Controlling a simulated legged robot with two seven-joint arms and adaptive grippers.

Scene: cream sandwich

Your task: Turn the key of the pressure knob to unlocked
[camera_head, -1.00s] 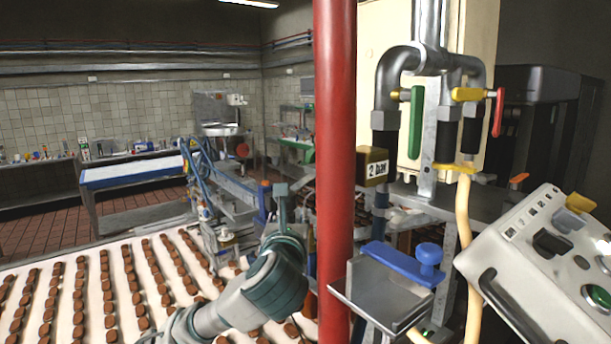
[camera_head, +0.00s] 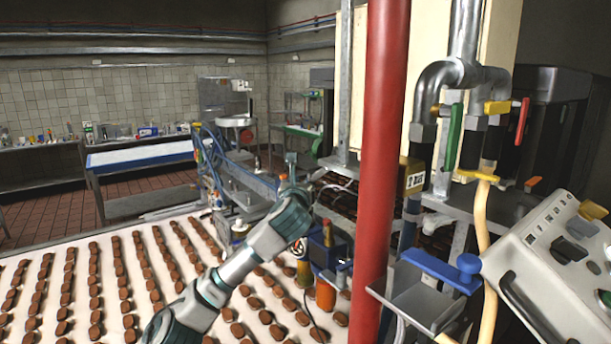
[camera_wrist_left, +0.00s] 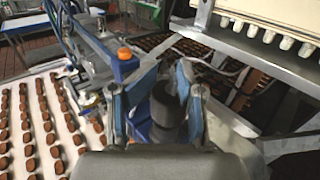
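My left arm reaches in over the conveyor in the head view, with its gripper (camera_head: 297,192) beyond the wrist, small and partly hidden by it. In the left wrist view the two blue-grey fingers of the gripper (camera_wrist_left: 168,78) stand apart, on either side of a dark cylindrical knob (camera_wrist_left: 168,103). I cannot tell whether they touch it. A blue device (camera_head: 328,248) stands just right of my left wrist in the head view. I cannot clearly make out the pressure knob's key or its position. My right gripper is not in view.
A red vertical pole (camera_head: 384,150) stands right of my left arm. A white conveyor (camera_head: 60,335) carries rows of brown cookies. A control panel (camera_head: 555,260) and pipes with a green valve handle (camera_head: 454,137) are on the right. An orange knob (camera_wrist_left: 125,53) sits near the left finger.

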